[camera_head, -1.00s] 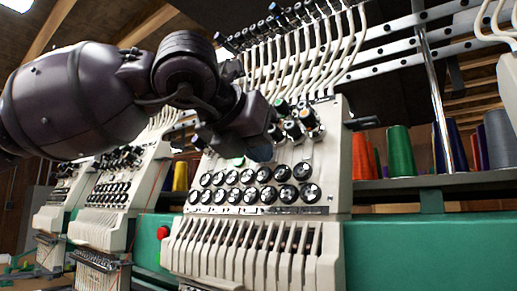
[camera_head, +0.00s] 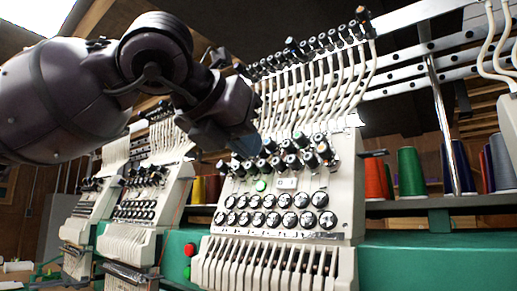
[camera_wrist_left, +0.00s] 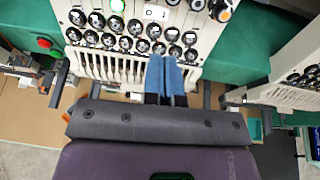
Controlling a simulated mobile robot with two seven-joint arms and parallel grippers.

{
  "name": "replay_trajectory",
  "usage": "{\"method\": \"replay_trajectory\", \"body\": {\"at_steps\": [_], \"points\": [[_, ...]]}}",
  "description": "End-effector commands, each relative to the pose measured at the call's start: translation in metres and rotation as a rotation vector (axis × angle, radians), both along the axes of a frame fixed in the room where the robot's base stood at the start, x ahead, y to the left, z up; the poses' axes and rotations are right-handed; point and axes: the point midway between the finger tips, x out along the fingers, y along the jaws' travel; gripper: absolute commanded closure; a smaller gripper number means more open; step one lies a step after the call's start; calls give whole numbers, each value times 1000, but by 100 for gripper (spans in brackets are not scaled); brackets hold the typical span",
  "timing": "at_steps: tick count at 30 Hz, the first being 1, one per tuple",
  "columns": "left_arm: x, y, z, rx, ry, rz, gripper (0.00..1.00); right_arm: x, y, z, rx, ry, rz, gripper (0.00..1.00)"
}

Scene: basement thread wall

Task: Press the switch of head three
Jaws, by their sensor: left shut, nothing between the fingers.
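The nearest embroidery head (camera_head: 270,212) stands in the middle of the head view, with rows of black-and-silver tension dials. A small white plate (camera_head: 286,183) beside a lit green round button (camera_head: 261,185) sits above the dials. I cannot read a head number or tell the switch lever. My left gripper (camera_head: 245,147) is shut and empty, up and left of the green button. Its blue fingers (camera_wrist_left: 163,58) point toward the dials in the wrist view. My right gripper is out of view.
Two similar heads (camera_head: 150,195) (camera_head: 88,215) stand farther left. A red button (camera_head: 190,249) sits on the green beam (camera_head: 400,262) left of the near head. Thread cones (camera_head: 410,172) stand on a shelf at right. White thread tubes (camera_head: 320,85) rise above the head.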

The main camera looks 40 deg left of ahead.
Motion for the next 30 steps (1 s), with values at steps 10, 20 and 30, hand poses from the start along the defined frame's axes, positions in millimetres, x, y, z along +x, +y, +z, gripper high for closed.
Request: {"method": "replay_trajectory", "body": {"at_steps": [10, 20, 30], "points": [[-29, -7, 11, 0, 0, -1, 100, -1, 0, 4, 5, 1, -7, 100], [-29, -7, 11, -1, 1, -1, 100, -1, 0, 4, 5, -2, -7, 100], [-70, 6, 56, -96, -76, -70, 100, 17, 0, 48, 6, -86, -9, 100]]}}
